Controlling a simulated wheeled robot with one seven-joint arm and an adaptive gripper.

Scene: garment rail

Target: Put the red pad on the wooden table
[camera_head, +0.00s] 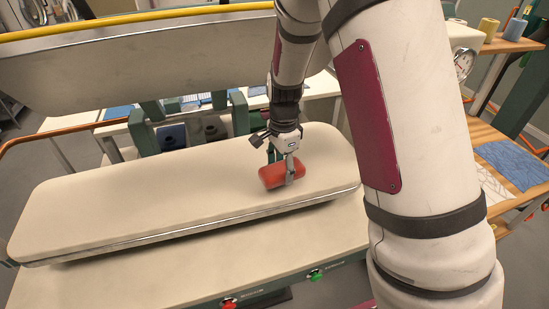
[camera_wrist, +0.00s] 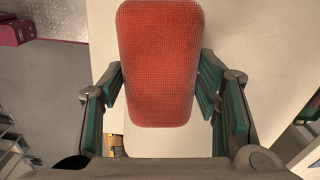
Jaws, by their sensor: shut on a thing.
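The red pad (camera_head: 284,174) is a rounded red block with a woven-looking surface. In the head view it is at my gripper (camera_head: 288,168), over the right part of the long cream padded board. I cannot tell whether it touches the board. In the wrist view the red pad (camera_wrist: 160,62) sits between the two green-padded fingers of my gripper (camera_wrist: 160,95), which are shut on its sides. The wooden table (camera_head: 513,166) is at the right edge of the head view, partly hidden behind my arm.
The cream padded board (camera_head: 120,205) fills the middle, with a metal pressing head (camera_head: 130,65) above and behind it. Blue cloth (camera_head: 515,163) and a patterned sheet (camera_head: 490,188) lie on the wooden table. Thread cones (camera_head: 488,28) stand on a shelf at the upper right.

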